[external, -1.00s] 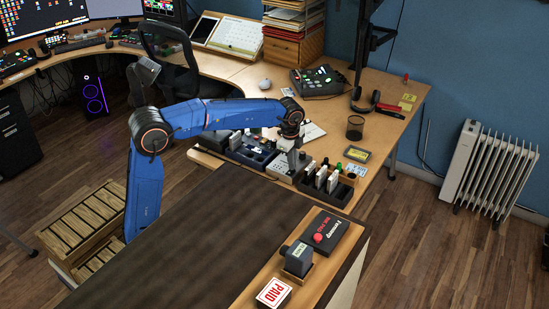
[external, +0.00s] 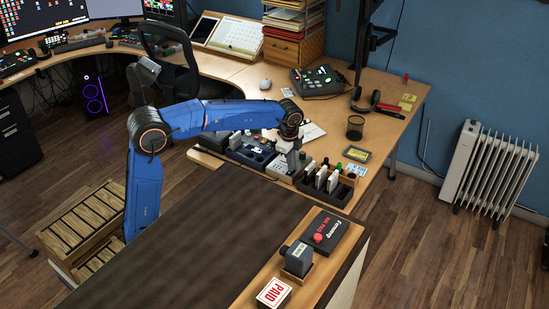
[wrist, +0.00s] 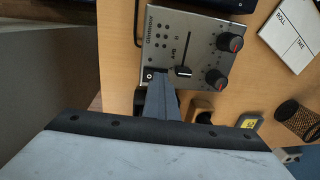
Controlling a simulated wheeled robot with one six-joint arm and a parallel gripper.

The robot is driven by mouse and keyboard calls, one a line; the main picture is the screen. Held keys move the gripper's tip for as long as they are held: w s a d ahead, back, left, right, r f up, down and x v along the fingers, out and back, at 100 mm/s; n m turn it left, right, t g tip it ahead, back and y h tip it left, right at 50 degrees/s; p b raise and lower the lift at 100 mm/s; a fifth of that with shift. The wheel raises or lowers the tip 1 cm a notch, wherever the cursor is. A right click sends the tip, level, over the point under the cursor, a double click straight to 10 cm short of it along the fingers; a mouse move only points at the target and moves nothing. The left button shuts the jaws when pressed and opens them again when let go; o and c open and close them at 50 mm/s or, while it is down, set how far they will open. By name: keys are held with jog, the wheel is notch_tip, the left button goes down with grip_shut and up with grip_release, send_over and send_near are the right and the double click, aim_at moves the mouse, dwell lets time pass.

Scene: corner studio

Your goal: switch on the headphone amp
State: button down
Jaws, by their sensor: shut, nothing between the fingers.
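The headphone amp appears to be the silver box (wrist: 198,45) in the wrist view, with two dark knobs with red marks on its right side, a black slider or switch (wrist: 184,71) and small dark holes. In the external view the pale box (external: 287,168) sits on the desk below my gripper. My gripper (wrist: 159,75) is shut and empty, its fingertips at the box's lower left edge beside a small round feature. I cannot tell whether the tips touch the box. In the external view my gripper (external: 293,160) points down, partly covering the box.
A dark rack with upright cards (external: 329,183) stands right of the box. A dark device (external: 250,151) lies to its left. A dark counter (external: 215,240) fills the foreground.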

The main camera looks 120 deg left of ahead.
jog(key=shift+d+r, duration=0.1)
jog(key=shift+d, duration=0.3)
jog(key=shift+r, duration=0.15)
notch_tip(320, 180, up, 14)
jog(key=d, duration=0.1)
jog(key=shift+d+f, duration=0.2)
jog(key=shift+d, duration=0.15)
dwell(0.3)
jog(key=shift+w+a, duration=0.1)
jog(key=shift+a, duration=0.55)
jog(key=shift+f, duration=0.1)
jog(key=f, duration=0.4)
jog(key=a+f, duration=0.1)
jog(key=f, duration=0.8)
jog(key=shift+a+f, duration=0.35)
